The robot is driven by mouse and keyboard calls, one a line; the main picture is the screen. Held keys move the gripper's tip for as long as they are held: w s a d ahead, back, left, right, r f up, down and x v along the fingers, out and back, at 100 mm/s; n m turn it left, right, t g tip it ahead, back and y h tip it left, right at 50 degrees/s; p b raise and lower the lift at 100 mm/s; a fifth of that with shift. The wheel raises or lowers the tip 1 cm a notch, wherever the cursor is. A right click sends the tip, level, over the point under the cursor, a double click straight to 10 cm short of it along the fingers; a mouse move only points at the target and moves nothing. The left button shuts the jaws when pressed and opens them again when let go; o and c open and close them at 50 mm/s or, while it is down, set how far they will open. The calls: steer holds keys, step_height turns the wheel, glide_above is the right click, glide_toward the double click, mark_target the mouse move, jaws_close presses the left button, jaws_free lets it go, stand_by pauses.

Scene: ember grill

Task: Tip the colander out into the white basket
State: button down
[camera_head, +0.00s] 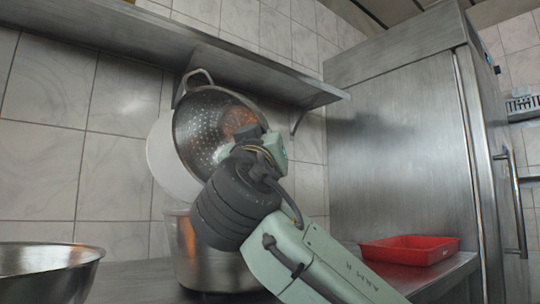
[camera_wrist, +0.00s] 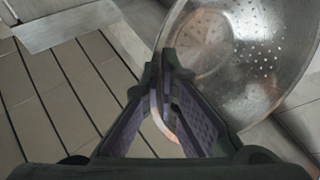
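The steel colander (camera_head: 196,122) is held in the air, tipped steeply on its side with its perforated wall showing. One loop handle points up. My gripper (camera_wrist: 165,62) is closed around the other loop handle, and the colander (camera_wrist: 245,45) fills the upper right of the wrist view. A white rounded thing (camera_head: 165,165), which may be the white basket, shows behind and left of the colander, mostly hidden by it. I cannot see its opening. An orange-brown patch shows on the colander; I cannot tell whether it is food or a reflection.
A steel pot (camera_head: 190,262) stands on the counter below the colander. A wide steel bowl (camera_head: 45,272) is at the front left. A red tray (camera_head: 410,250) lies at the right, beside a steel fridge (camera_head: 400,150). A wall shelf (camera_head: 140,42) runs above the colander.

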steer(key=shift+s+a+f+n+t+y+b, duration=0.5)
steer(key=shift+s+f+n+t+b, duration=0.15)
steer(key=shift+b, duration=0.5)
steer(key=shift+s+a+f+n+t+y+b, duration=0.35)
steer(key=shift+s+f+n+t+y+b, duration=0.25)
steer(key=shift+b, duration=0.5)
steer(key=shift+r, duration=0.2)
